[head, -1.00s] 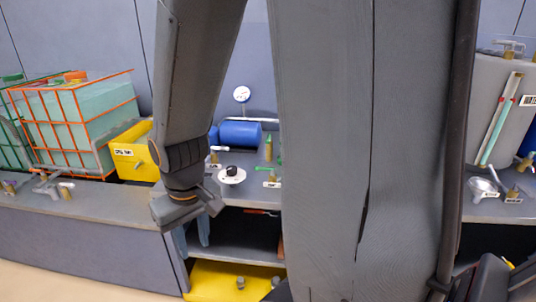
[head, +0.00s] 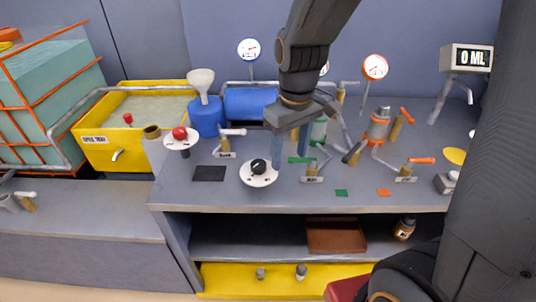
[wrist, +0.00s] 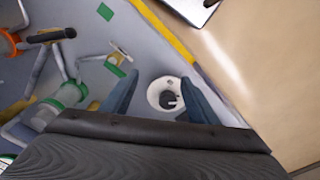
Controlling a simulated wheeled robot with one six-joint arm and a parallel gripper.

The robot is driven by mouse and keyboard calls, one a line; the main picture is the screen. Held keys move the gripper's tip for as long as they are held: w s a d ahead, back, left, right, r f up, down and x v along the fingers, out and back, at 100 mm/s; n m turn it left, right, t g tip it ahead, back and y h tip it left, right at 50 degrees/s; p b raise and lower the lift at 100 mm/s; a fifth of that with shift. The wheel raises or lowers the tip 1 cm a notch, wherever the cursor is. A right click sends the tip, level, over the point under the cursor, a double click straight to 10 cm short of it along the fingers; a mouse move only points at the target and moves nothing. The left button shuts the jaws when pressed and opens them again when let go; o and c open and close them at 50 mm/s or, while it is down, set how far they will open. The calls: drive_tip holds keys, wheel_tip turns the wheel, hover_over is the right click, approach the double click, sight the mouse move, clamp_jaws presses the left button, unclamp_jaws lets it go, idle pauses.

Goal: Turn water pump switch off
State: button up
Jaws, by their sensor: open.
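A black rotary knob (head: 258,166) on a round white dial (head: 262,180) stands near the bench's front edge in the head view; I cannot read its label. A red knob (head: 180,133) on another white dial stands further left. My gripper (head: 290,162) is open and empty, pointing down just right of the black knob in the head view. In the wrist view, the black knob (wrist: 169,98) on its white dial shows between my two blue fingers (wrist: 160,80), apart from both as far as I can tell.
A blue tank (head: 250,103), a white funnel (head: 201,80) and pressure gauges (head: 375,67) are behind. A yellow spill tray (head: 105,150) is at left. The bench front edge is close to the dial.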

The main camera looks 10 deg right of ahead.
sight(258, 163)
drive_tip(key=w+a+n, duration=0.2)
drive_tip(key=w+a+n+b, duration=0.1)
drive_tip(key=w+a+n, duration=0.3)
drive_tip(key=w, duration=0.1)
drive_tip(key=shift+w+a+f+g+b, duration=0.1)
drive_tip(key=shift+a+f+g+b, duration=0.15)
drive_tip(key=shift+a+g+b, duration=0.15)
drive_tip(key=shift+f+p, duration=0.75)
drive_tip(key=shift+f, duration=2.95)
drive_tip(key=c, duration=1)
